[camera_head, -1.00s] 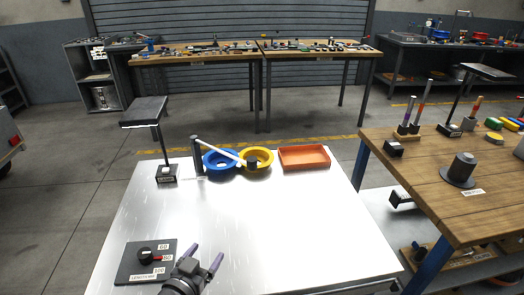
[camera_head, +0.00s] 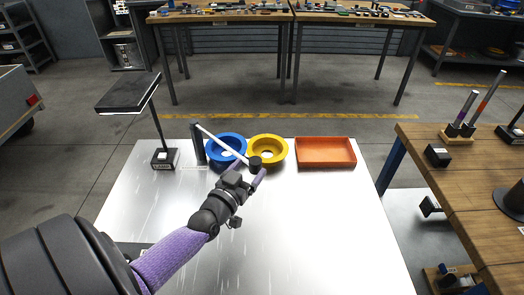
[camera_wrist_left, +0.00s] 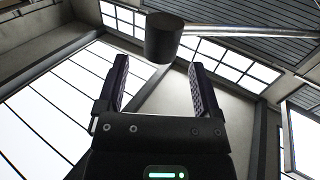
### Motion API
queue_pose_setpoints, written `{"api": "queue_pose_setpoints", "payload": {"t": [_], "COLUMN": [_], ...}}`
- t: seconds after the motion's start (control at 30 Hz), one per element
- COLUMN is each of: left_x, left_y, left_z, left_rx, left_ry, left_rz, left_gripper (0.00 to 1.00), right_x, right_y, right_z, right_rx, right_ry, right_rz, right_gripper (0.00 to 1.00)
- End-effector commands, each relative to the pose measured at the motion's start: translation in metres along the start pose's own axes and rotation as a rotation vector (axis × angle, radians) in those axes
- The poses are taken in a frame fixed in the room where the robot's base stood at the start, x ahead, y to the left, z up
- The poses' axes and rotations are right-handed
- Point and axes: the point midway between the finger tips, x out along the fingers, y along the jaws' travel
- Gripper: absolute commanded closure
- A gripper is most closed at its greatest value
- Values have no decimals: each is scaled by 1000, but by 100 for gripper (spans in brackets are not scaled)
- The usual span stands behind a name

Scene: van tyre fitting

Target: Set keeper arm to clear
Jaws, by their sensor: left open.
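The keeper arm (camera_head: 222,142) is a pale bar. It runs from a dark upright post (camera_head: 198,145) down to the right, across the blue ring (camera_head: 228,140) to the yellow ring (camera_head: 279,149). A black knob (camera_head: 255,162) sits at its right end, over the near part of the yellow ring. My left gripper (camera_head: 248,170) is open and empty, close to the knob on its near side. In the left wrist view the knob (camera_wrist_left: 163,40) shows just beyond the open fingertips (camera_wrist_left: 158,68), not between them. My right gripper is not in view.
An orange tray (camera_head: 326,164) lies right of the rings on the pale table (camera_head: 320,230). A black stand with a flat top (camera_head: 128,93) rises at the table's left back. A wooden bench (camera_head: 450,180) stands to the right. The table's front right is bare.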

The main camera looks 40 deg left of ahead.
Motion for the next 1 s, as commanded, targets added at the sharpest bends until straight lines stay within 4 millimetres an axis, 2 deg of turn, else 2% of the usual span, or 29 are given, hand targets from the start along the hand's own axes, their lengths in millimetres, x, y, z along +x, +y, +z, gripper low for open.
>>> {"api": "queue_pose_setpoints", "payload": {"t": [0.1,0.3,0.63,0.67,1.0], "left_x": [26,52,57,57,56], "left_y": [0,0,0,0,0], "left_z": [3,2,0,0,0], "left_rx": [-1,0,0,0,0], "left_ry": [2,1,-1,-1,-1], "left_rz": [-1,-1,-1,0,-1], "left_gripper": [16,16,16,21,93], "right_x": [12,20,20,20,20], "right_y": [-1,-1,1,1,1], "right_z": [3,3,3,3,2], "right_rx": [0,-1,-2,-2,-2], "right_ry": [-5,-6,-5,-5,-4], "right_rz": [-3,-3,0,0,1], "right_gripper": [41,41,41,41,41]}}
